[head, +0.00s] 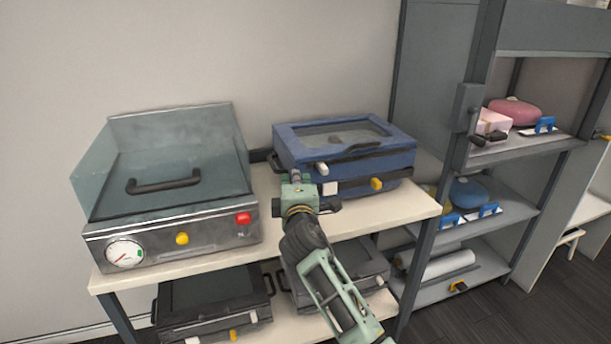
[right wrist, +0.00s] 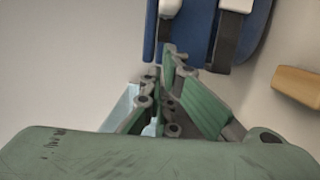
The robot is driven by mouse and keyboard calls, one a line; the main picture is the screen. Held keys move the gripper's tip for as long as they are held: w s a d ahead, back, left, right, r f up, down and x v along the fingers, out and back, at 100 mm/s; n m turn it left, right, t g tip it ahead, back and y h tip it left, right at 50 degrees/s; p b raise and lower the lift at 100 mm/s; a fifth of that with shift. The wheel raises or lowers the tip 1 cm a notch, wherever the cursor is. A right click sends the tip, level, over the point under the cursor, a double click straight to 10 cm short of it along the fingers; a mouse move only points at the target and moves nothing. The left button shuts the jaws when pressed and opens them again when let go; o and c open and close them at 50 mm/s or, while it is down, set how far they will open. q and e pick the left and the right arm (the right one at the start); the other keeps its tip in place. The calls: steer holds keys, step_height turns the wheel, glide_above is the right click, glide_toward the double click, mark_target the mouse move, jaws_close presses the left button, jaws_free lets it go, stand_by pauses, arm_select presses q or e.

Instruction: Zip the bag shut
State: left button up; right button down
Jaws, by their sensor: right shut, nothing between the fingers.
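No soft bag with a visible zip can be made out. A blue case (head: 290,141) with a dark window in its lid lies on the white table top. It has a white latch (head: 322,168) and a yellow latch (head: 376,184) on its front. My right gripper (head: 296,176) is in front of the case's left front side, close to the white latch. In the right wrist view its fingers (right wrist: 172,52) are shut and empty, with their tips at the blue case (right wrist: 196,30). Whether they touch it cannot be told. My left gripper is not in view.
A metal box (head: 170,232) with a raised glass cover, gauge and red button stands left of the case. Dark cases (head: 212,298) lie on the lower shelf. A grey rack (head: 510,148) with pink and blue items stands at the right.

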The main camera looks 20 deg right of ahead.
mark_target(323, 169)
steer(key=d, duration=0.2)
steer(key=shift+d+r, duration=0.1)
steer(key=shift+d, duration=0.3)
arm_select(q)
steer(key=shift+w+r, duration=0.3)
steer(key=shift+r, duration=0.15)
